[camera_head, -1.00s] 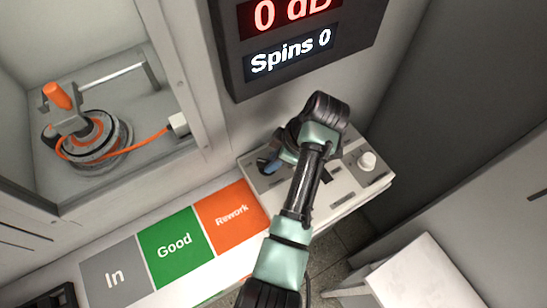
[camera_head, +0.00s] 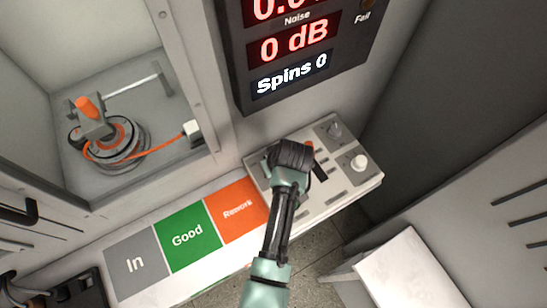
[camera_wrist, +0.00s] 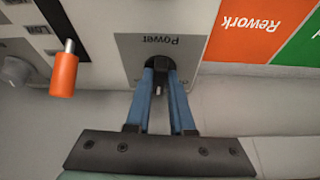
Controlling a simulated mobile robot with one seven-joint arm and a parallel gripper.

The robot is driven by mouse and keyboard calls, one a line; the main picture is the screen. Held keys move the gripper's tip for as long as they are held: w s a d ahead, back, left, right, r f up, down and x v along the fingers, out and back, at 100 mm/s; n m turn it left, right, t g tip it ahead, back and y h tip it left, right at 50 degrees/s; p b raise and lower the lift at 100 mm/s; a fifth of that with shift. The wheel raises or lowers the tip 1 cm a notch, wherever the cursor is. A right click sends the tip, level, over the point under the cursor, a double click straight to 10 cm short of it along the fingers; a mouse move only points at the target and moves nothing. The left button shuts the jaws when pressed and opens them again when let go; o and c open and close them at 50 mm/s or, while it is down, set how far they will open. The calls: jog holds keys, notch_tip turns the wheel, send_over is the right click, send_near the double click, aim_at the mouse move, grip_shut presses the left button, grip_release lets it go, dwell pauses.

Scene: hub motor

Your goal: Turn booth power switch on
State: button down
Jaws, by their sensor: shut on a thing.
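The booth power switch (camera_wrist: 158,89) is a small lever on a grey plate marked "Power", which appears upside down in the wrist view. My gripper (camera_wrist: 159,70) has its two blue fingers close together, shut on the switch lever at the dark opening in the plate. The fingertips hide much of the lever, and its on or off position cannot be told. In the head view my wrist covers the switch and the fingers, at the left part of the control panel (camera_head: 338,200).
An orange-tipped lever (camera_wrist: 63,74) stands close beside my gripper, with a knob (camera_head: 358,162) beyond it. In, Good and Rework mats (camera_head: 238,208) lie to the left. A display (camera_head: 296,44) hangs above. The booth at left holds a hub motor (camera_head: 108,140).

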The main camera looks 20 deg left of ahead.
jog(key=m, duration=0.1)
jog(key=m+h+p, duration=0.1)
jog(key=m, duration=0.1)
jog(key=m+p, duration=0.1)
jog(key=shift+s+a+r+m+t+h, duration=0.1)
jog(key=shift+s+a+m+t+h, duration=0.1)
jog(key=shift+a+m+t+h, duration=0.15)
jog(key=shift+a+m+t+h+p, duration=0.1)
jog(key=shift+m+t+h+p, duration=0.3)
jog(key=shift+m, duration=1.15)
jog(key=shift+m+h, duration=0.25)
jog(key=shift+m, duration=0.05)
jog(key=c, duration=0.8)
grip_release()
jog(key=p+v, duration=0.1)
jog(key=v, duration=1.1)
jog(key=shift+s+r, duration=0.1)
jog(key=shift+r, duration=0.3)
